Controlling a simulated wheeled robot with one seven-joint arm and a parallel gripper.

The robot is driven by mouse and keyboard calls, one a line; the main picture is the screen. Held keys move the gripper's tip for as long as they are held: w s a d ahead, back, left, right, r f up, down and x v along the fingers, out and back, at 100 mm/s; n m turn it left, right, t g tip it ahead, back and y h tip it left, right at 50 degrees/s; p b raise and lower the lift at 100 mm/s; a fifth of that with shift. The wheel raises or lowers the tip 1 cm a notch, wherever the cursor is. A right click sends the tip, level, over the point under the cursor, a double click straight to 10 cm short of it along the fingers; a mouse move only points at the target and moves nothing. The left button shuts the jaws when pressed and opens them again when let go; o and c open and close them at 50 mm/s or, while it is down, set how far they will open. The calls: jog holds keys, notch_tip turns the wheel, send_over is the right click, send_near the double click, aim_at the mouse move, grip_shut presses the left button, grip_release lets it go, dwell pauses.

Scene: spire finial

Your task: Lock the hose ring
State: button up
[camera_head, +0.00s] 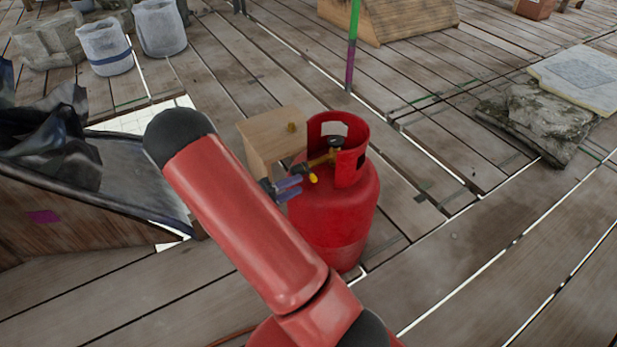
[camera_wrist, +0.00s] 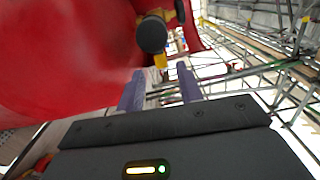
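A red gas cylinder (camera_head: 335,210) stands upright on the planks. Its collar surrounds a dark knob (camera_head: 335,142) and a brass valve (camera_head: 320,160), with a small bright yellow piece (camera_head: 313,178) at the outlet. I cannot make out which part is the hose ring. My gripper (camera_head: 289,187) is just left of the yellow piece, its purple fingers apart. In the wrist view the fingers (camera_wrist: 160,85) are spread with nothing held between them. The yellow piece (camera_wrist: 160,60) and a dark round part (camera_wrist: 152,34) are beyond the fingertips. My arm hides the cylinder's lower left.
A green and purple pole (camera_head: 352,45) rises behind the cylinder. A stone block (camera_head: 535,115) lies to the right. The planks at the front right are clear.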

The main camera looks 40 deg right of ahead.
aim_at(311, 179)
jog(key=d, duration=0.6)
jog(key=shift+s+d, duration=0.2)
jog(key=shift+d, duration=0.1)
grip_shut()
